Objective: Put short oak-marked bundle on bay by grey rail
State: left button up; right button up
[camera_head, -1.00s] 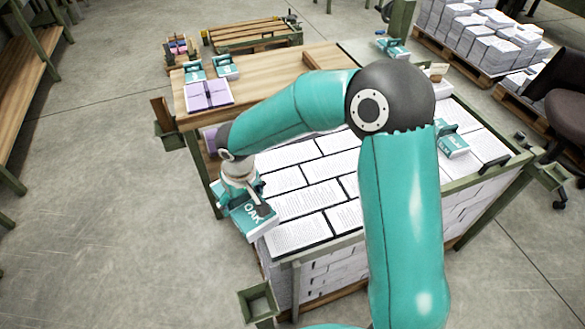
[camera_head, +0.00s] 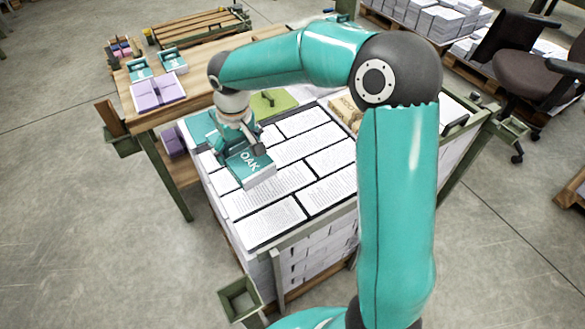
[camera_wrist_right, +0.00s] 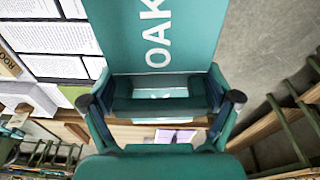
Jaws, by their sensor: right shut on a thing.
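A teal bundle marked OAK (camera_head: 256,172) is gripped over the left part of the tabletop of printed pages. My right gripper (camera_head: 238,142) is shut on it. In the right wrist view the gripper (camera_wrist_right: 162,100) has one finger on either side of the OAK bundle (camera_wrist_right: 153,38), whose far end runs out of the top of the picture. Whether the bundle touches the pages is hard to tell. A grey-green rail (camera_head: 318,226) runs along the near edge of the page stack. My left gripper is not in view.
A wooden bench (camera_head: 195,98) behind holds two small teal bundles (camera_head: 172,61) and a purple bundle (camera_head: 157,92). A green sheet (camera_head: 272,102) and a tan lettered block (camera_head: 346,112) lie at the far side of the pages. Pages (camera_head: 270,220) at the near side are bare.

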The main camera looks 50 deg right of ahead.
notch_tip(320, 180, up, 3)
jog(key=m+b, duration=0.1)
jog(key=b, duration=0.1)
send_over(273, 185)
pick_arm(q)
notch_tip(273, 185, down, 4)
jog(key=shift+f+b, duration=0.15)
jog(key=shift+b, duration=0.5)
pick_arm(e)
jog(key=f, duration=1.9)
jog(key=shift+s+f, duration=0.25)
jog(key=shift+s, duration=0.05)
jog(key=o, duration=1.1)
jog(key=shift+f, duration=0.1)
jog(key=shift+o, duration=0.2)
jog(key=shift+r, duration=0.25)
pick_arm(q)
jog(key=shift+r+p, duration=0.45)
pick_arm(e)
notch_tip(273, 185, up, 12)
jog(key=s, duration=0.1)
jog(key=shift+s+a+f, duration=0.2)
jog(key=shift+s+a, duration=0.05)
jog(key=shift+s, duration=0.1)
